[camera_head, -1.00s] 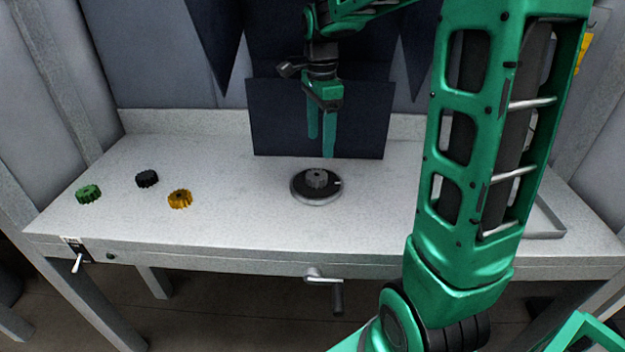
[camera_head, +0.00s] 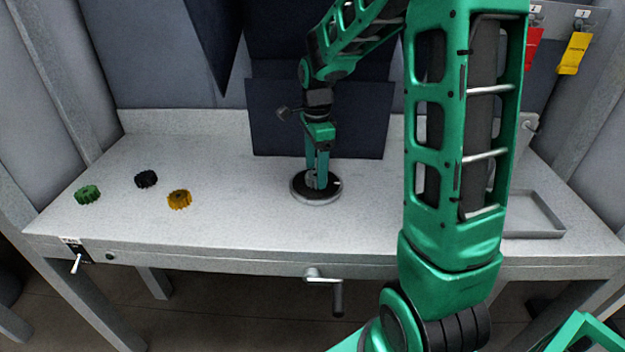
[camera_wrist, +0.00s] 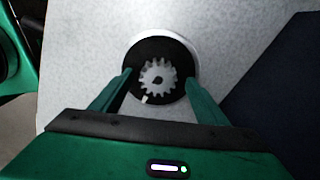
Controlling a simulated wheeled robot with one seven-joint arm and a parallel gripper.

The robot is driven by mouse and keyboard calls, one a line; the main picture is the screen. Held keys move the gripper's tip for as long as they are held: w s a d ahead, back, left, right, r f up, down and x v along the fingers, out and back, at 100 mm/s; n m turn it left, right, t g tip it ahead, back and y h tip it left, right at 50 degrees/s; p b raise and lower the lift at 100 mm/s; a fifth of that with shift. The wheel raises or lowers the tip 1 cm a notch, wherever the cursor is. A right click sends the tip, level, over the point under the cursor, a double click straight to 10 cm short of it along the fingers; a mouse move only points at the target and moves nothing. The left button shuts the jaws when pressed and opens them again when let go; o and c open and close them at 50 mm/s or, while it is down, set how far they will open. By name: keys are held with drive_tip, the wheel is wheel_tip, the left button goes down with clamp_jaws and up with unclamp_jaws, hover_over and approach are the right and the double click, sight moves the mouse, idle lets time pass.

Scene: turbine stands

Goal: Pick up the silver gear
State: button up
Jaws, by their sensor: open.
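The silver gear (camera_wrist: 158,76) sits on a round black turntable (camera_wrist: 136,56) with a pale rim, seen from above in the wrist view. In the head view the turntable (camera_head: 300,192) is at the middle of the bench, and the gear on it is mostly hidden behind my fingers. My gripper (camera_head: 317,180) points down at the gear. In the wrist view my gripper (camera_wrist: 158,78) is open, with one finger on each side of the gear and visible gaps between. I cannot tell whether the fingertips are level with the gear.
Green (camera_head: 87,194), black (camera_head: 146,179) and orange (camera_head: 179,199) gears lie on the left of the bench (camera_head: 230,225). An empty metal tray (camera_head: 535,213) is at the right. A dark panel (camera_head: 270,120) stands behind the turntable. A crank handle (camera_head: 325,282) hangs at the front edge.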

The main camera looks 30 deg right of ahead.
sight(315, 174)
drive_tip(key=shift+f, duration=0.4)
drive_tip(key=c, duration=1.6)
drive_tip(key=shift+r, duration=0.1)
wheel_tip(315, 174, up, 4)
drive_tip(key=shift+w+r, duration=0.1)
drive_tip(key=shift+r, duration=0.05)
drive_tip(key=s+a+r, duration=0.1)
drive_tip(key=a+r, duration=0.1)
drive_tip(key=a, duration=0.1)
drive_tip(key=s+a+r, duration=0.2)
drive_tip(key=a, duration=0.2)
drive_tip(key=s+a+r, duration=0.2)
drive_tip(key=a, duration=0.1)
drive_tip(key=shift+s+a+r, duration=0.2)
drive_tip(key=shift+s+r, duration=0.05)
drive_tip(key=shift+r, duration=0.05)
